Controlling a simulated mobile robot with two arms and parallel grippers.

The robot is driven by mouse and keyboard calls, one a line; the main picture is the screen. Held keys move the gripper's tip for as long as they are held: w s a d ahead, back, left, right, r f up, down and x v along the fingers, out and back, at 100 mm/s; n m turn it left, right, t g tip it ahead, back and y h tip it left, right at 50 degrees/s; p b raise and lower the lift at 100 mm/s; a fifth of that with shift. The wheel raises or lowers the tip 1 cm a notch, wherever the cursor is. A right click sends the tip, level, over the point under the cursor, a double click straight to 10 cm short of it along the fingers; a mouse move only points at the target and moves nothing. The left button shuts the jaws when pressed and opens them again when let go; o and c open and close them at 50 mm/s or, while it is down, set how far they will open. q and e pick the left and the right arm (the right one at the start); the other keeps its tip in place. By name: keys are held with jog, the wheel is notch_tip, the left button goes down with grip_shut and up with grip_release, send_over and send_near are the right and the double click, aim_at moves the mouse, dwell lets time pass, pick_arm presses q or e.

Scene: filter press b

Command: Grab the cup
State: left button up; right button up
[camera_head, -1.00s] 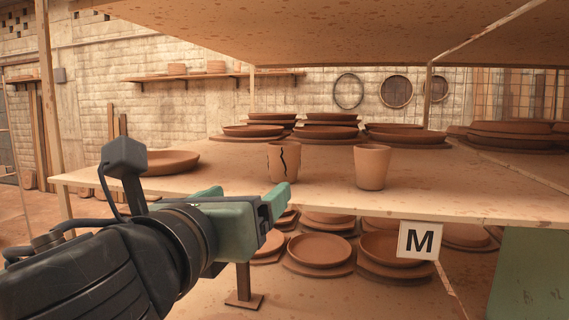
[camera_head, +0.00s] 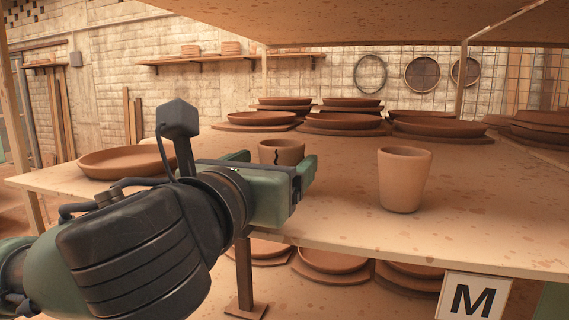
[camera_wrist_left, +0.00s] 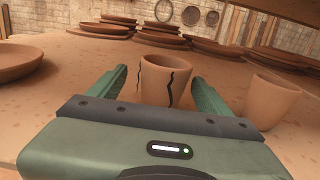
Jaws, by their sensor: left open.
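Two clay cups stand upright on the shelf. The cracked cup (camera_head: 281,151), with a dark jagged crack, is partly hidden behind my left gripper (camera_head: 306,172) in the head view. In the left wrist view this cracked cup (camera_wrist_left: 165,82) stands between the two green fingers of the open left gripper (camera_wrist_left: 163,86), near their tips. I cannot tell whether a finger touches it. The plain cup (camera_head: 404,180) stands to the right, clear of the gripper; it also shows in the left wrist view (camera_wrist_left: 269,100), right of the right finger. My right gripper is not in view.
The wooden shelf (camera_head: 350,225) has bare room around the plain cup. A wide clay bowl (camera_head: 125,161) lies at left, and stacks of plates (camera_head: 343,122) stand behind. An upper board (camera_head: 370,20) hangs above. A sign marked M (camera_head: 473,297) is on the front edge.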

aim_at(288, 157)
pick_arm(q)
jog(key=shift+w+d+r+p, duration=0.1)
jog(key=shift+w+d+p, duration=0.35)
jog(key=shift+w+p, duration=0.25)
jog(key=x, duration=0.2)
jog(key=p+x, duration=0.1)
jog(key=shift+w+d+f, duration=0.2)
jog(key=shift+w+f, duration=0.1)
jog(key=shift+w, duration=0.15)
jog(key=c, duration=1.5)
jog(key=shift+o, duration=0.2)
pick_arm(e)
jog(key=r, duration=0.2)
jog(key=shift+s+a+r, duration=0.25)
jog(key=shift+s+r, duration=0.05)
